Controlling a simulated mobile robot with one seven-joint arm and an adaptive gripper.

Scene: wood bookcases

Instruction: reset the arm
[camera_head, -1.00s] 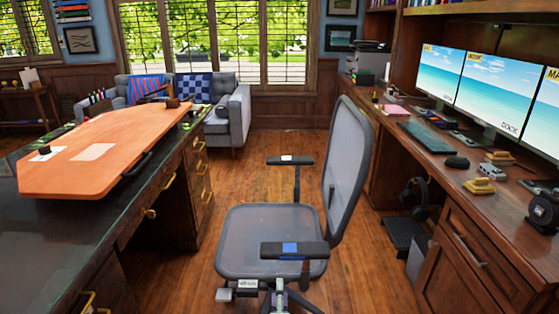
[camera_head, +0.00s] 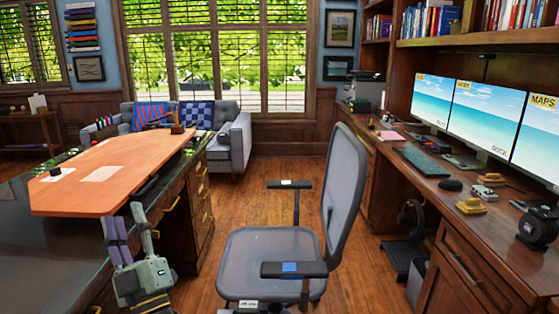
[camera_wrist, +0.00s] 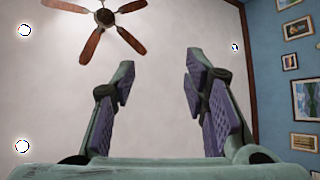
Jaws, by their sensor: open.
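My gripper (camera_head: 127,228) is at the lower left of the head view, in front of the dark desk's drawer side and left of the office chair. Its fingers point up. In the wrist view my gripper (camera_wrist: 160,85) shows two fingers with purple pads, spread wide apart, with nothing between them.
A dark desk (camera_head: 45,235) with an orange board (camera_head: 125,160) stands at left. A grey office chair (camera_head: 262,255) fills the middle. A wooden desk with monitors (camera_head: 475,115) runs along the right. Open floor (camera_head: 270,180) lies behind the chair. A grey sofa (camera_head: 238,140) stands under the window.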

